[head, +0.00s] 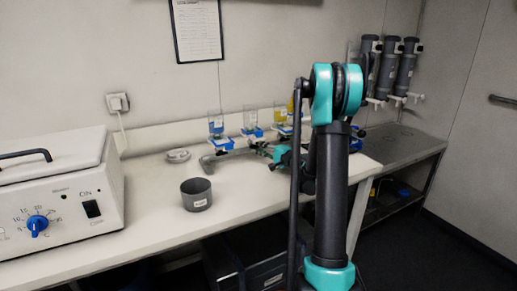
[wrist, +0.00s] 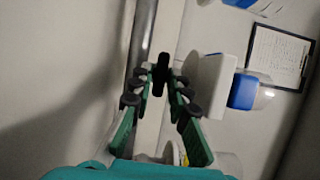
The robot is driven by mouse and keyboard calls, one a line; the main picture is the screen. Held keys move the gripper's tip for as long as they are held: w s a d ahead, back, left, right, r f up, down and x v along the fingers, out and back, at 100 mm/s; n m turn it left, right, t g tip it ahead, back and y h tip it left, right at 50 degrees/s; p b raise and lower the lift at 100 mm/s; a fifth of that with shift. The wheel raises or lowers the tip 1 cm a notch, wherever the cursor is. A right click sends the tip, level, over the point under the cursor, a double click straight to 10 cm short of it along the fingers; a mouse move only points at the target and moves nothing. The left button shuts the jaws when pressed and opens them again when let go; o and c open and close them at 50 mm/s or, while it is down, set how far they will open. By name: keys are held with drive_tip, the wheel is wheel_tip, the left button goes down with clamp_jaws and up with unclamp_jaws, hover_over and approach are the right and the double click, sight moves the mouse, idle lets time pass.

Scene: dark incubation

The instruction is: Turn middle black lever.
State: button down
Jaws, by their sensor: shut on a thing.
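My gripper (wrist: 162,88) has green fingers with dark pads, closed around a small black lever (wrist: 160,75) in the wrist view. The lever stands out against a pale bar (wrist: 168,45). I cannot tell from the wrist view which of the levers it is. In the head view my gripper (head: 275,155) is at the row of blue-and-white bottle units at the back of the bench, partly behind my own arm. The levers are too small or hidden there to make out.
The units carry clear bottles, one with blue liquid (head: 215,123) and one yellow (head: 293,105). A grey cup (head: 196,194) stands on the white bench (head: 155,215). A white heater box (head: 60,195) is at left. A clipboard (wrist: 279,55) hangs at right in the wrist view.

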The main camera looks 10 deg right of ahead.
drive_tip(key=c, duration=1.6)
unclamp_jaws()
drive_tip(key=shift+d, duration=0.1)
drive_tip(key=v, duration=1.2)
drive_tip(key=shift+f, duration=0.1)
